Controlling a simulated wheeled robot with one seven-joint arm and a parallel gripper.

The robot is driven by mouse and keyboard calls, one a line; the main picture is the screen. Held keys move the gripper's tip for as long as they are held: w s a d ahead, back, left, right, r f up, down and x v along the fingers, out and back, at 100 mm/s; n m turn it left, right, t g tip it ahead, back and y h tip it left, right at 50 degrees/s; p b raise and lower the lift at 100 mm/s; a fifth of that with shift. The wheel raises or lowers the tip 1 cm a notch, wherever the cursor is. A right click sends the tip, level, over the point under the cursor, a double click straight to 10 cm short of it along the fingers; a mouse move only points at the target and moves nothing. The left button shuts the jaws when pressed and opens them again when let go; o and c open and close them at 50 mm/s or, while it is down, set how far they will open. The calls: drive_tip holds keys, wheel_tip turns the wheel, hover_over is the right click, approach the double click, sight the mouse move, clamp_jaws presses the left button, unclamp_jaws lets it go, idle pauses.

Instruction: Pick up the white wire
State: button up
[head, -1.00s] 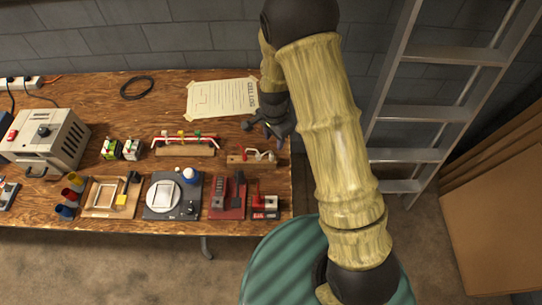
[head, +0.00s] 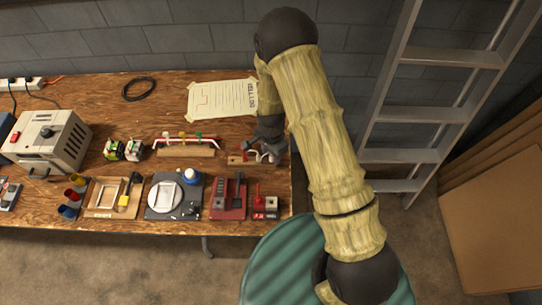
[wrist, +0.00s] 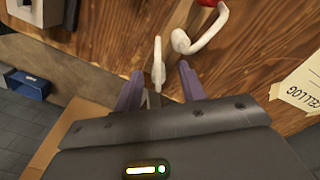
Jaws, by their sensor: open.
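In the head view my gripper (head: 262,150) is over the small wooden block (head: 236,160) at the table's right end and hides most of the wire.
A red tray (head: 228,198) and a red-and-white block (head: 265,206) lie nearer the front edge. A paper sheet (head: 222,98) lies behind. A ladder (head: 408,113) stands to the right.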

drive_tip(key=shift+s+d+f, duration=0.1)
drive_tip(key=shift+f, duration=0.4)
clamp_jaws()
